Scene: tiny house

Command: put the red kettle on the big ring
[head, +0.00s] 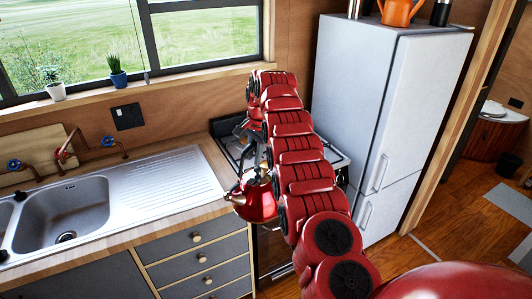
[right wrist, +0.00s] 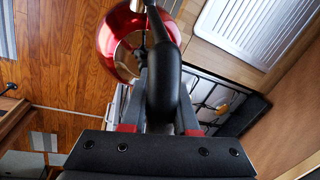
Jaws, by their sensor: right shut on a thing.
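The red kettle (head: 262,204) hangs in the air by its black handle, in front of the stove and near the counter's edge. My right gripper (head: 246,176) is shut on the handle. In the right wrist view the kettle (right wrist: 113,34) shows at the top, with the dark handle (right wrist: 163,85) between the fingers of the gripper (right wrist: 161,118). The stove (head: 226,138) is behind the kettle, between counter and fridge. My right arm hides much of it. Part of the hob with its grates (right wrist: 208,98) shows in the right wrist view. I cannot tell which ring is big. My left gripper is not in view.
A sink (head: 65,212) with a ribbed drainer (head: 165,178) is in the counter left of the stove. A white fridge (head: 385,115) stands close on the right, with an orange watering can (head: 398,12) on top. Wooden floor (head: 440,225) is clear at the right.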

